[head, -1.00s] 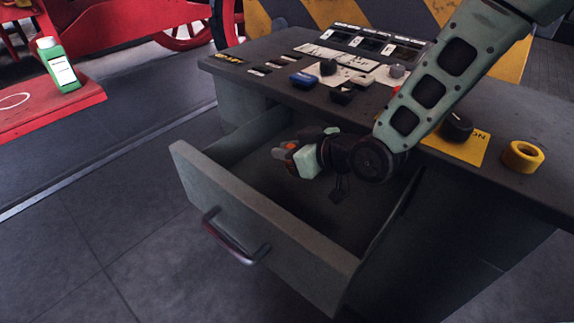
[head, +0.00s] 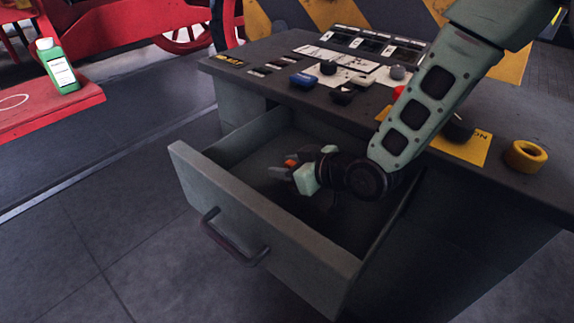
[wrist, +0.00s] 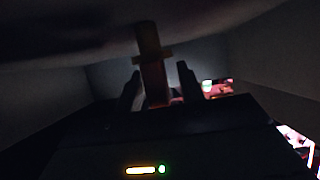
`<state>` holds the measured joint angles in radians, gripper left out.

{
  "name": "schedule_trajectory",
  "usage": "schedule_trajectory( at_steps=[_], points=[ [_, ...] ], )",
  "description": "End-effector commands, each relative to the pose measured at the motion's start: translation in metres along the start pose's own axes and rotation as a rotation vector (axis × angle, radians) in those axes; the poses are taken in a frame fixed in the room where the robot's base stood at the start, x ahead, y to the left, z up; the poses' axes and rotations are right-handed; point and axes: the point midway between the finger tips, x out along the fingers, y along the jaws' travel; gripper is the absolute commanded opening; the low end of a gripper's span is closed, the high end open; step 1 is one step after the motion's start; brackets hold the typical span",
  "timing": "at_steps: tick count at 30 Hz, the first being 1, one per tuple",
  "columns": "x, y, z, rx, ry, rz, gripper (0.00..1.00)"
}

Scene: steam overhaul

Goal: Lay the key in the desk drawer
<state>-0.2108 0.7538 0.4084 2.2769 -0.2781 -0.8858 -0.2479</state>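The desk drawer (head: 262,222) is pulled open, and my gripper (head: 288,167) is low inside it. In the head view a small orange-red piece, seemingly part of the key (head: 291,163), shows at the fingers. In the wrist view the key (wrist: 152,68) is a dim brownish upright bar with a crosspiece. It lies between my two spread fingers (wrist: 159,86), with a visible gap to the right finger. Its lower end is hidden behind my gripper's body. I cannot tell whether it touches the drawer floor.
The desk top (head: 270,50) above the drawer carries several knobs, a blue block (head: 303,79) and a yellow ring (head: 525,156). The drawer handle (head: 232,240) faces the open floor. A green bottle (head: 57,66) stands on a red platform (head: 45,112) at far left.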

Motion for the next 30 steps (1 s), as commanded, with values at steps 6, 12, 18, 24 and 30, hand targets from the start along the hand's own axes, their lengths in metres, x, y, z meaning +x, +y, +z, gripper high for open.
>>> schedule_trajectory(
  at_steps=[6,12,18,24,30],
  points=[
    [-0.008,0.000,-0.004,0.000,-0.001,0.001,0.38],
    [-0.042,0.001,-0.004,-0.001,-0.001,0.002,0.38],
    [-0.069,0.001,-0.004,0.000,0.000,0.002,0.38],
    [-0.077,0.000,-0.003,0.000,0.000,0.000,0.38],
    [-0.077,0.000,-0.003,0.000,0.000,0.000,0.38]
  ],
)
